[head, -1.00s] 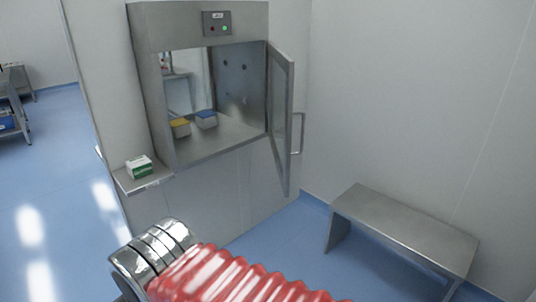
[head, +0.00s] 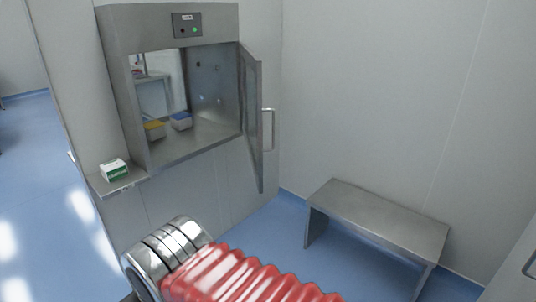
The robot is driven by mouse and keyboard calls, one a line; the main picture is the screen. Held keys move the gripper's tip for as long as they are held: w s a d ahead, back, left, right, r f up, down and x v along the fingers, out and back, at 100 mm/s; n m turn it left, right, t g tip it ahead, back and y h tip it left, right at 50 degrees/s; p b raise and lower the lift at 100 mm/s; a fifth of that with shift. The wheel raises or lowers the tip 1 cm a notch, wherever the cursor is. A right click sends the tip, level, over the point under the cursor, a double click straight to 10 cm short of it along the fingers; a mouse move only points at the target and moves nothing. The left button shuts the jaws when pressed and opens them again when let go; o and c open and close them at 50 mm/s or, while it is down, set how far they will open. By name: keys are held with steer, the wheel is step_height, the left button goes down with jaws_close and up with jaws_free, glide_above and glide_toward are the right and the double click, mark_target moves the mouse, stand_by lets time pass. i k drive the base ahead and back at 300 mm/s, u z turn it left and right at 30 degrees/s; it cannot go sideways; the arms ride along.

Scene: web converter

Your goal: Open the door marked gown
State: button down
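No mark reading "gown" can be made out in the head view. At the far right edge, part of a pale panel that looks like a door (head: 514,272) shows, with a metal handle (head: 530,262) cut off by the frame. Any sign on it is out of view. The wall hatch has a glazed metal door (head: 252,120) standing open, with a vertical bar handle (head: 268,130). A small label on the hatch's control panel (head: 187,25) is too small to read. My gripper is not in view; only my arm's chrome joint and red sleeve show at the bottom.
A steel bench (head: 380,220) stands along the right wall. Blue floor (head: 275,235) is clear before the bench.

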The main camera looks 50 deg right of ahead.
mark_target(255, 107)
steer(key=z, duration=0.4)
steer(key=k, duration=0.5)
steer(key=z, duration=0.85)
steer(key=k, duration=0.7)
steer(key=u, duration=0.05)
steer(key=i, duration=0.95)
steer(key=u, duration=1.25)
steer(key=i, duration=1)
steer(key=u, duration=0.55)
